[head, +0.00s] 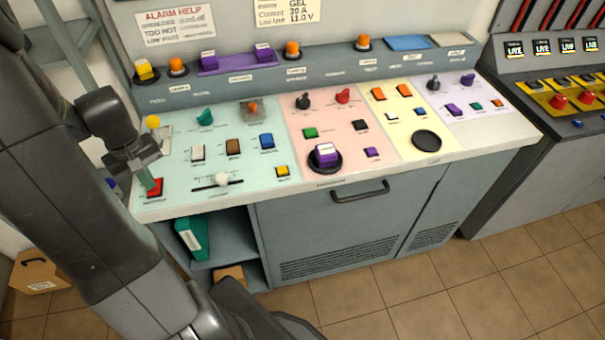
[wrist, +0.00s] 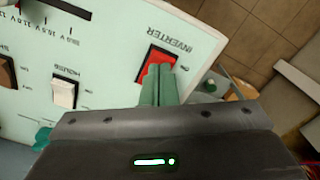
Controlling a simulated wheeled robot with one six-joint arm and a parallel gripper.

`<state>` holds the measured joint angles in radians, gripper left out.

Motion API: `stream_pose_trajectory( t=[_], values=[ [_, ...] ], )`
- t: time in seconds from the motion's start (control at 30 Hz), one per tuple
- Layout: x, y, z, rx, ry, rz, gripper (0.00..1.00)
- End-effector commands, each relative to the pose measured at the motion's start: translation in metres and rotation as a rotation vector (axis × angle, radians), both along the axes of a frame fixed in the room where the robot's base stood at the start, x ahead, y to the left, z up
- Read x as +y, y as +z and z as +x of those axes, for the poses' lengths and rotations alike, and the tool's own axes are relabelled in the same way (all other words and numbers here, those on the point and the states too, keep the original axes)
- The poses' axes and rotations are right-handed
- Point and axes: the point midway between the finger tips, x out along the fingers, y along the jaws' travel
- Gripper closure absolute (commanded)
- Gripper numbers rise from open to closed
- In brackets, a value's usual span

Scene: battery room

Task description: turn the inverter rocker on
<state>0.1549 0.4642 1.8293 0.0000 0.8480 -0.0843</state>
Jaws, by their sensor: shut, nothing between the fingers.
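The inverter rocker is a red rocker (head: 155,187) in a dark frame at the near left corner of the pale green panel. In the wrist view the red rocker (wrist: 157,62) sits beside the printed word INVERTER. My gripper (head: 148,180) is shut and empty, pointing down at the rocker. In the wrist view its greenish fingertips (wrist: 159,72) are together and cover the lower part of the rocker. I cannot tell whether they touch it. Which way the rocker is tipped is not clear.
A white rocker (wrist: 65,93) and a brown rocker (wrist: 5,75) are nearby on the panel (wrist: 110,60). A slider with a white knob (head: 222,179) lies to the right. The panel's edge is close to the red rocker, with tiled floor (wrist: 235,35) beyond.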

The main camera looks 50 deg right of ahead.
Motion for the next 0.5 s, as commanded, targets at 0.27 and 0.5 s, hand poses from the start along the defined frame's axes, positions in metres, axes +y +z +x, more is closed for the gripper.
stream_pose_trajectory(
  t=[0.27, 0.5],
  values=[
    [0.0, -0.005, -0.0001, 0.0, 0.0, 0.0, 1.0],
    [0.0, -0.0086, -0.0001, 0.0, 0.0, 0.0, 1.0]
  ],
)
